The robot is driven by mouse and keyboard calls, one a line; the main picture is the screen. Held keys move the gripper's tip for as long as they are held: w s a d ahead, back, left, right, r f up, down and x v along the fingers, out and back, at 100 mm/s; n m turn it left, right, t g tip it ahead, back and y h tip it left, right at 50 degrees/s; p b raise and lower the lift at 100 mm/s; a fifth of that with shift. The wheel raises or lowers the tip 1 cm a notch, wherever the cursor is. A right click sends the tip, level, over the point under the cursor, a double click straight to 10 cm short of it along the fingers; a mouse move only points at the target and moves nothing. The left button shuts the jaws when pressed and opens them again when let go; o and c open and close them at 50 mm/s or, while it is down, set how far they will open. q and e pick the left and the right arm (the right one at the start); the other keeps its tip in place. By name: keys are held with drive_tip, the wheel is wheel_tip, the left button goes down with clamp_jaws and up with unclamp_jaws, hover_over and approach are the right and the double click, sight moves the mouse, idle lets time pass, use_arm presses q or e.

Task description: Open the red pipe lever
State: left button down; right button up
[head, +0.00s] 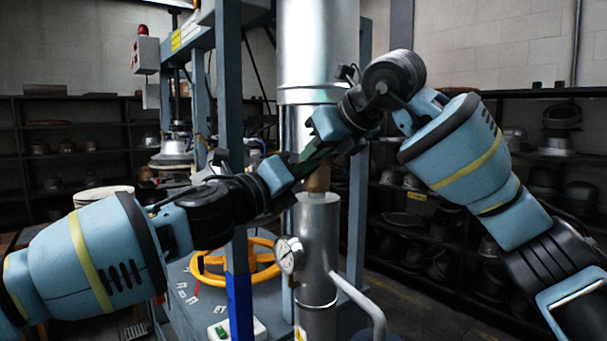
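A vertical metal pipe (317,235) stands at the centre of the head view, with a short brownish valve section (318,179) above it. The red lever cannot be made out clearly; my grippers cover the area around this section. My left gripper (290,172) reaches in from the left, just left of the brownish section. My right gripper (318,140) comes down from the upper right, just above it. The two grippers are very close together and overlap in the view. Whether either one is open, shut or touching the lever cannot be seen.
A pressure gauge (289,254) sits on the pipe's left side. A yellow handwheel (208,268) lies behind a blue-grey post (231,110). A wide metal cylinder (318,45) hangs above. A bent grey pipe (365,302) sticks out lower right. Dark shelves (65,130) line the walls.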

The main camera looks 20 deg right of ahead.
use_arm(q)
drive_tip(key=shift+w+a+r, duration=0.1)
drive_tip(key=shift+w+a, duration=0.05)
drive_tip(key=shift+w, duration=0.05)
use_arm(e)
drive_tip(key=v, duration=0.8)
